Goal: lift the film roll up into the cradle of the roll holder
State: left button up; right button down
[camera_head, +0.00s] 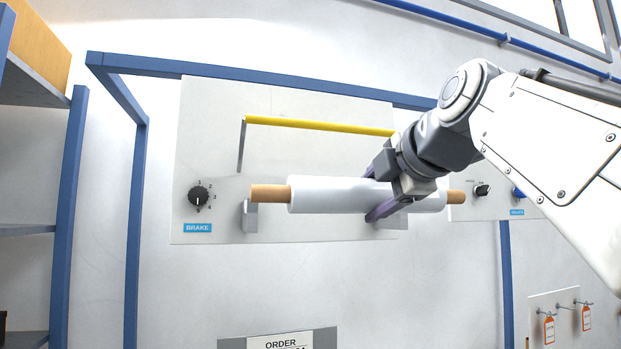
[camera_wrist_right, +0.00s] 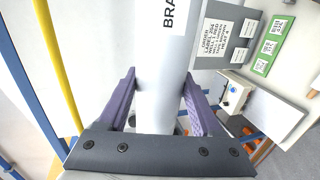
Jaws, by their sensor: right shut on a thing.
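The film roll (camera_head: 325,194) is a white cylinder with brown core ends, held roughly level in front of the grey panel. My right gripper (camera_head: 376,196) is shut on it, right of its middle; in the right wrist view the roll (camera_wrist_right: 160,95) passes between the purple fingers (camera_wrist_right: 160,98). The roll holder's cradle (camera_head: 250,217) shows as a grey bracket just below the roll's left core end; I cannot tell whether they touch. A yellow bar (camera_head: 315,126) runs above the roll. My left gripper is not in view.
A brake knob (camera_head: 198,196) sits on the panel's left, and another knob (camera_head: 482,190) is at right. Blue frame posts (camera_head: 136,215) stand left. An order sign (camera_head: 277,340) is below. Orange tags (camera_head: 549,329) hang at lower right. Space directly below the roll looks clear.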

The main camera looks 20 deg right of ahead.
aim_at(374, 187)
jog(key=s+r, duration=0.1)
jog(key=r, duration=0.1)
jog(key=shift+s+a+r, duration=0.3)
jog(key=shift+s+a, duration=0.1)
jog(key=shift+r+y, duration=0.15)
jog(key=shift+y, duration=0.15)
jog(key=shift+w+a+r+p, duration=0.1)
jog(key=shift+w+a+p, duration=0.1)
jog(key=shift+w+p, duration=1.2)
jog(key=shift+w, duration=0.9)
jog(key=p+x, duration=0.2)
jog(key=x, duration=1.1)
jog(key=shift+d, duration=0.1)
